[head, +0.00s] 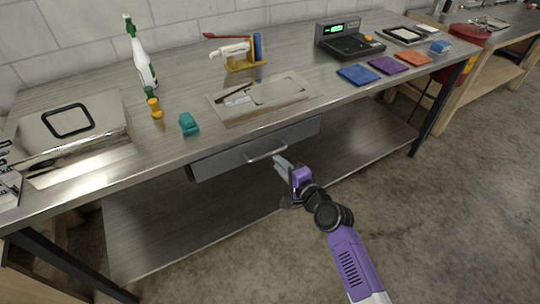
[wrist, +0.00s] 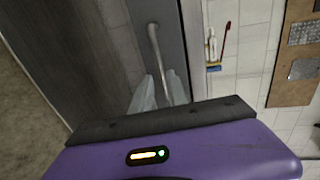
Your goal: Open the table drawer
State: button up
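The table drawer (head: 230,159) is a grey drawer front hung under the metal tabletop, and it looks shut. Its pale bar handle (head: 266,154) sits in the middle of the front. In the wrist view the handle (wrist: 154,45) runs down towards the fingers. My gripper (head: 282,164) is in front of the drawer, just right of and below the handle. In the wrist view my gripper (wrist: 160,92) has its two pale fingers apart, with the near end of the handle between or just beyond them. I cannot tell whether they touch it.
The metal table (head: 180,95) holds a bottle (head: 143,60), a green block (head: 189,123), a clear tray (head: 262,97), a scale (head: 348,42) and coloured cloths (head: 357,75). A lower shelf (head: 190,220) lies beneath the drawer. The concrete floor (head: 440,210) at right is clear.

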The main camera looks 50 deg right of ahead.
aim_at(270, 154)
jog(key=x, duration=0.7)
jog(key=shift+w+d, duration=0.1)
jog(key=shift+w, duration=0.05)
grip_shut()
dwell(1.2)
